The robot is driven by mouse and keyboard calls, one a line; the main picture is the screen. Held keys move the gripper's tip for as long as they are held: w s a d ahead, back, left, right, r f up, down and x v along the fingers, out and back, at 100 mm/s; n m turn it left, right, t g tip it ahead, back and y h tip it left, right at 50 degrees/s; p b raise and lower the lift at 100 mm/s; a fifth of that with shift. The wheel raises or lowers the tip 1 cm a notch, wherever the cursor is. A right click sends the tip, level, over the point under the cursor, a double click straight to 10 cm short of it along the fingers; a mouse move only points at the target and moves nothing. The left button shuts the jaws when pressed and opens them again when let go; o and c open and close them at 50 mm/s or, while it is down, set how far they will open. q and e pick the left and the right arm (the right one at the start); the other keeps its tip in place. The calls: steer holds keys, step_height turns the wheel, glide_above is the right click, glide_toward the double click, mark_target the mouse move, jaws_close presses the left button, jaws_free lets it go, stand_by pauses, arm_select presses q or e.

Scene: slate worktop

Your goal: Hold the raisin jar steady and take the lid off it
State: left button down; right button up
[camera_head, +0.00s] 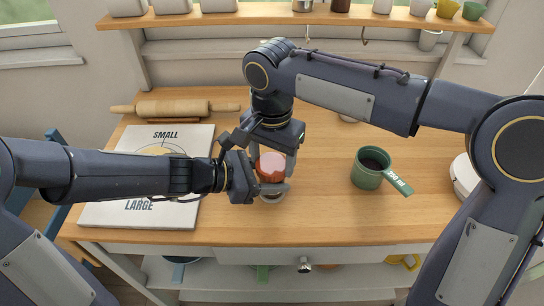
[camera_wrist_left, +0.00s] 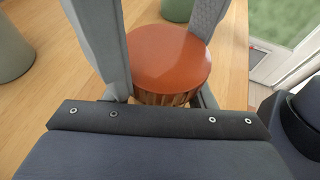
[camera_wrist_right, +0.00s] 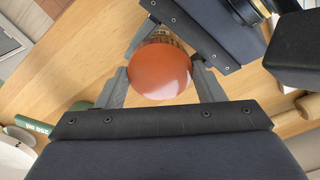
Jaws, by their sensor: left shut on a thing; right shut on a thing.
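The raisin jar (camera_head: 268,197) stands upright on the wooden worktop, mostly hidden by my grippers; its brownish side shows in the left wrist view (camera_wrist_left: 165,99). Its round orange-red lid (camera_head: 271,165) sits on top, level, with no gap that I can see. The lid also shows in the left wrist view (camera_wrist_left: 170,55) and right wrist view (camera_wrist_right: 160,70). My left gripper (camera_head: 272,188) comes in from the left and is shut around the jar's body, below the lid. My right gripper (camera_head: 272,171) points down from above and is shut on the lid, one finger each side.
A green measuring cup (camera_head: 367,172) with a labelled handle stands to the right. A white board (camera_head: 180,216) marked SMALL and LARGE lies left, under my left arm. A rolling pin (camera_head: 175,109) lies behind it. A shelf (camera_head: 250,15) with cups runs along the wall.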

steer(key=shift+d, duration=0.1)
steer(key=o, duration=1.1)
steer(key=shift+r, duration=0.1)
step_height(320, 180, up, 4)
steer(key=shift+r, duration=0.15)
steer(key=shift+c, duration=0.4)
step_height(320, 180, up, 3)
steer(key=m, duration=0.2)
steer(key=shift+r+m, duration=0.1)
steer(key=shift+m, duration=0.3)
step_height(320, 180, down, 8)
steer(key=shift+r, duration=0.15)
